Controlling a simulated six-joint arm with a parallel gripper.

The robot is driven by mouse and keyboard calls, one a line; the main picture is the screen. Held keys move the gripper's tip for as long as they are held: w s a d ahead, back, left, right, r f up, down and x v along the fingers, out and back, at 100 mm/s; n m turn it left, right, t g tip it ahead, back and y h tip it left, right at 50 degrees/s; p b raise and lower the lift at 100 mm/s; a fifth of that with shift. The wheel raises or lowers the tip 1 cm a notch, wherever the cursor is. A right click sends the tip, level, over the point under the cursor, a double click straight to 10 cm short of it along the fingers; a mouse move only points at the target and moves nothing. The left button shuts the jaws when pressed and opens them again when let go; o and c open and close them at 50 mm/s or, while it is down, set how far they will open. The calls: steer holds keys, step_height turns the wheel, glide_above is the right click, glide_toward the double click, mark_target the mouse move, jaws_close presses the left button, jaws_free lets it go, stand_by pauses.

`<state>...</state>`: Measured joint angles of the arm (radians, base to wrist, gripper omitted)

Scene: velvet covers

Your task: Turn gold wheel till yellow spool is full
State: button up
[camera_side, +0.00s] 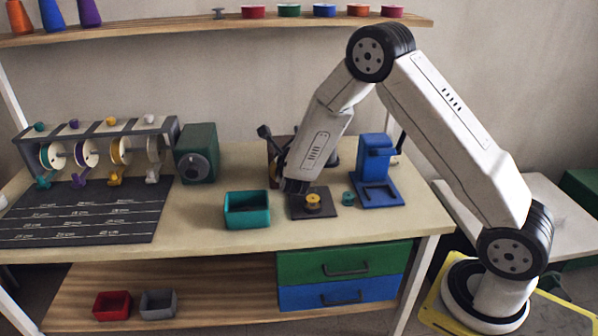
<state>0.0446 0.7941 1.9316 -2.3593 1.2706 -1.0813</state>
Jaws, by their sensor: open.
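A small yellow spool (313,202) sits upright on a dark square plate (327,211) near the front of the bench. How much is wound on it is too small to tell. My gripper (293,187) hangs just to the left of and above the spool, pointing down. It is open, and its fingers are dark and hard to make out. A gold-coloured reel (121,152) hangs in the rack at the left, with a gold knob (111,121) above it. I cannot tell which part is the gold wheel. My arm hides part of a dark brown device (273,172) behind the gripper.
A teal bin (246,210) stands left of the plate, and a blue stand (376,172) stands to its right. A small teal piece (348,198) lies between plate and stand. A green box (198,153) stands beside the rack. A dark marked mat (85,212) covers the left bench.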

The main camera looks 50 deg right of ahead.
step_height(320, 180, down, 17)
steer(key=shift+r, duration=0.1)
steer(key=shift+w+d, duration=0.1)
steer(key=shift+d, duration=0.05)
steer(key=shift+x, duration=3.75)
steer(key=c, duration=1.3)
steer(key=shift+m, duration=0.3)
